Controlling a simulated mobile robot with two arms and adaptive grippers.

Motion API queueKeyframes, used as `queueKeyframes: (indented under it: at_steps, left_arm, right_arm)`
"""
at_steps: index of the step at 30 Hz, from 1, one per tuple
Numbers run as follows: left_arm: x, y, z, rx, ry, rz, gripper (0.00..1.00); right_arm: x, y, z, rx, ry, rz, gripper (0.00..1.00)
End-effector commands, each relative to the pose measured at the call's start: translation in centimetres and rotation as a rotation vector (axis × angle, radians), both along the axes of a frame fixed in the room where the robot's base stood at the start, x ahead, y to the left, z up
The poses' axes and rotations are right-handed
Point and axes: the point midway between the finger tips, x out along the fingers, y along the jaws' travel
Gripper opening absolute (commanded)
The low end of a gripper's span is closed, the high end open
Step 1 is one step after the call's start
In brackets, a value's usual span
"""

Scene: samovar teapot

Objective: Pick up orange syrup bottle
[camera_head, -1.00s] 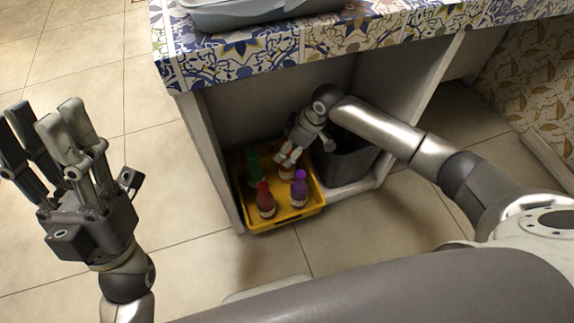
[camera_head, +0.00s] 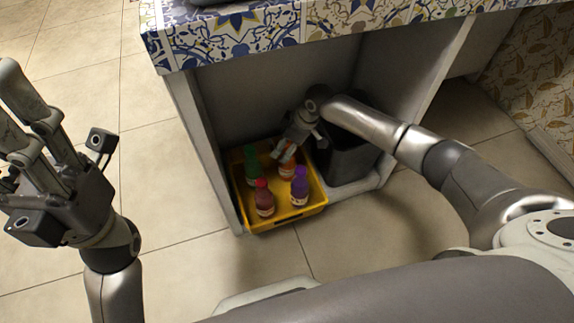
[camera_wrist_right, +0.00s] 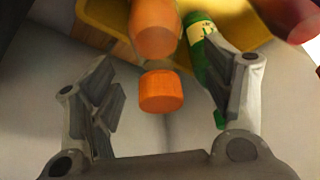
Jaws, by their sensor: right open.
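The orange syrup bottle (camera_head: 287,171) stands in a yellow tray (camera_head: 255,226), partly hidden by my right gripper (camera_head: 283,152) in the head view. In the right wrist view, its orange cap (camera_wrist_right: 160,91) and body (camera_wrist_right: 154,32) lie toward the space between the right gripper's (camera_wrist_right: 168,75) two spread fingers. The fingers are open and not closed on the bottle. My left gripper (camera_head: 22,110) is at the left edge, away from the tray, empty and apparently open, with part of its fingers cut off by the frame.
The tray also holds a green bottle (camera_head: 252,168), a red-capped bottle (camera_head: 264,202) and a purple bottle (camera_head: 300,187). A dark bin (camera_head: 346,158) stands right of the tray. The tiled counter (camera_head: 300,26) is overhead, with a white side panel (camera_head: 205,150) at left.

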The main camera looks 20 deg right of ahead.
Motion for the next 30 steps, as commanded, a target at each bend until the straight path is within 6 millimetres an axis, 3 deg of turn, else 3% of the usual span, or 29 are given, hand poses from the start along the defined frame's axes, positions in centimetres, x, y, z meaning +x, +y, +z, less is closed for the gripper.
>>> queueKeyframes:
  at_steps: [4, 15, 30]
  left_arm:
    - [-0.1, -0.1, 0.2, 0.003, -0.041, 0.002, 0.40]
    - [-0.1, -0.2, 0.8, 0.005, -0.055, 0.003, 0.40]
    - [-0.1, -0.2, 0.8, 0.006, -0.055, 0.002, 0.40]
  right_arm:
    - [0.4, 0.6, -2.0, 0.001, 0.001, 0.002, 0.73]
    - [0.6, 0.7, -2.3, 0.001, 0.001, 0.000, 0.73]
    - [0.5, 0.7, -2.4, 0.000, 0.001, 0.000, 0.10]
